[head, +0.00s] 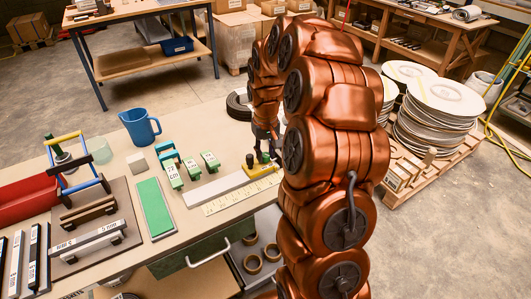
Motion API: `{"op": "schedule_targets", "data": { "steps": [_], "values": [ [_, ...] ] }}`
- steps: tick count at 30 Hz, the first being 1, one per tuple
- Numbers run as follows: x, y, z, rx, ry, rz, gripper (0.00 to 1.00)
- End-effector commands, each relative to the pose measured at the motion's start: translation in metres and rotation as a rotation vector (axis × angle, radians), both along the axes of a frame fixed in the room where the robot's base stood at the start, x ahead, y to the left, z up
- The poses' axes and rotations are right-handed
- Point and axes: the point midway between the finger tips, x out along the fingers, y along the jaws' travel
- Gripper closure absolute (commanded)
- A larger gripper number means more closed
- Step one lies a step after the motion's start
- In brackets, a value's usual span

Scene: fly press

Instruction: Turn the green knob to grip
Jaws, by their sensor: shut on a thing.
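My gripper (266,153) is small and dark at the end of my copper-coloured arm, over the right part of the workbench. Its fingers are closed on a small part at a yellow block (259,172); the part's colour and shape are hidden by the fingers. A dark upright peg (250,160) stands on the block just left of the gripper. I cannot make out the green knob for certain. A dark green part (49,138) shows at the far left of the bench, and several green labelled blocks (192,167) stand left of the gripper.
A pale plate (215,189) and a yellow ruler (229,199) lie beside the yellow block. A green mat (154,208), blue jug (140,126) and red tray (25,203) are farther left. An open drawer (244,272) juts out below the bench.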

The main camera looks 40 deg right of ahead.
Motion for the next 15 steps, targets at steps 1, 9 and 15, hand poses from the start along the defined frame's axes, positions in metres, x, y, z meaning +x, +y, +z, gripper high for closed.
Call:
{"op": "schedule_targets", "data": {
  "steps": [1,9,15],
  "values": [
    [0.0006,-0.0002,0.0008,-0.001,-0.002,0.001,1.00],
    [0.0006,-0.0002,0.0006,-0.001,-0.002,0.000,0.57],
    [0.0004,-0.0001,0.0004,0.000,-0.001,-0.001,0.45]
  ]
}}
